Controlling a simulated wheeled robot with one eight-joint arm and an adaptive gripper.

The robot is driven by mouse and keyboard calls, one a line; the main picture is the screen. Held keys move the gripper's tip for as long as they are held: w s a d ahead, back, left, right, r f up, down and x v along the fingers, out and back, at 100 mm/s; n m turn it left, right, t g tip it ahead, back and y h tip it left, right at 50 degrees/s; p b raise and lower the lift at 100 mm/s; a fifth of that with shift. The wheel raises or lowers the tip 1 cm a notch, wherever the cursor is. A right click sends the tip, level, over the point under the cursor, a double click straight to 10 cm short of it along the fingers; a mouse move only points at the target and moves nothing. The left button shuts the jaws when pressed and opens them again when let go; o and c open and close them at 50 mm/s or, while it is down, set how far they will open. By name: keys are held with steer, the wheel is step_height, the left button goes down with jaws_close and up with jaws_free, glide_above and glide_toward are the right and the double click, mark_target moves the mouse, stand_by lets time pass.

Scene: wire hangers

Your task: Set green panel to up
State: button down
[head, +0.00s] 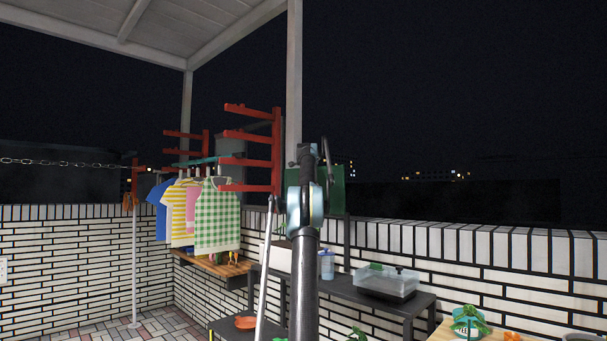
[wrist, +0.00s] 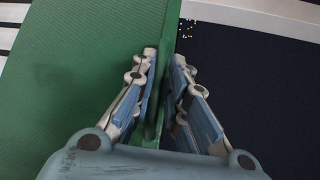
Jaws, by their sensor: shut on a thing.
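The green panel (head: 335,190) shows in the head view behind my arm, beside the pale post. Its middle is hidden by my arm. In the wrist view the green panel (wrist: 80,75) fills the left side as a broad flat face, with a raised edge running between my fingers. My gripper (wrist: 165,56) is shut on that edge, one finger on each side. In the head view the fingers are hard to make out against the panel.
Red rack arms (head: 252,136) and hanging clothes (head: 217,220) stand left of my arm. A dark shelf (head: 350,290) below holds a blue-lidded jar (head: 326,264) and a clear box (head: 387,281). A white brick wall (head: 480,245) runs behind. Open dark sky lies to the upper right.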

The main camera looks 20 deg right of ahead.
steer(key=shift+w+d+f, duration=0.15)
steer(key=shift+w+d, duration=0.1)
steer(key=shift+d, duration=0.15)
steer(key=c, duration=1.9)
jaws_free()
steer(key=shift+o, duration=1.1)
steer(key=shift+w+d+f+y, duration=0.1)
steer(key=shift+w+d+y, duration=0.05)
steer(key=shift+y, duration=0.15)
steer(key=shift+v, duration=0.75)
steer(key=v, duration=1)
steer(key=shift+a, duration=0.3)
